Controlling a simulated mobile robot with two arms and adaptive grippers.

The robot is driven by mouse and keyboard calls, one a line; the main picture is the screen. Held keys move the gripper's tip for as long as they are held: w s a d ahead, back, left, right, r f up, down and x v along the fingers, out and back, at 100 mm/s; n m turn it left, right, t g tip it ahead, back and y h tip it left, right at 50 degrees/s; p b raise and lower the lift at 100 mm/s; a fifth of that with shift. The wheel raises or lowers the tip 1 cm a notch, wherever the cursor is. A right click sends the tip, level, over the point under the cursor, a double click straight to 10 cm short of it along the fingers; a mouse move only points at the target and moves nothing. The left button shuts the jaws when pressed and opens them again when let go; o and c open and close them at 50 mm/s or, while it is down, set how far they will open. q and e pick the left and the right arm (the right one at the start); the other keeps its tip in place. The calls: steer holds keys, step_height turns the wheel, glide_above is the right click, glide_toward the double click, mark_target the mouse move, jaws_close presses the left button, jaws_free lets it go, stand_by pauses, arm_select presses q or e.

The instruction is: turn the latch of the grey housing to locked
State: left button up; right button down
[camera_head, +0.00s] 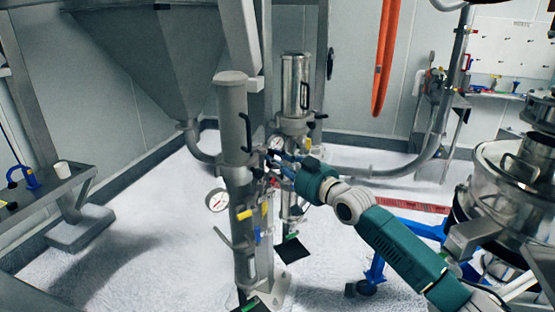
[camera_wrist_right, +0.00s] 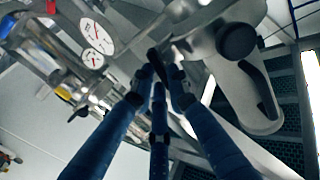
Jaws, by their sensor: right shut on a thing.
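The grey housing (camera_head: 234,115) is a tall upright cylinder left of centre in the head view, with a black handle on its side. My right gripper (camera_head: 274,158) reaches in from the right at the housing's side, at mid-height. In the right wrist view the blue fingers of my right gripper (camera_wrist_right: 160,78) come together around a small dark bar (camera_wrist_right: 154,57), which looks like the latch. The fingertips hide much of it, so its angle is hard to tell. My left gripper is not in view.
A shiny steel cylinder (camera_head: 296,85) stands just behind. A sieve machine (camera_head: 515,165) is at right, a bench (camera_head: 45,195) at left. Open floor lies at front left.

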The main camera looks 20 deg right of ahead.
steer(key=shift+f+m+p, duration=0.15)
steer(key=shift+m+p, duration=0.65)
steer(key=shift+m, duration=1.85)
steer(key=shift+f+m+p, duration=0.2)
steer(key=shift+m+p, duration=0.65)
steer(key=shift+m, duration=1.75)
steer(key=shift+f+m+p, duration=0.15)
steer(key=shift+m+p, duration=0.65)
steer(key=shift+m, duration=1.85)
steer(key=c, duration=1.7)
jaws_free()
steer(key=v, duration=1.2)
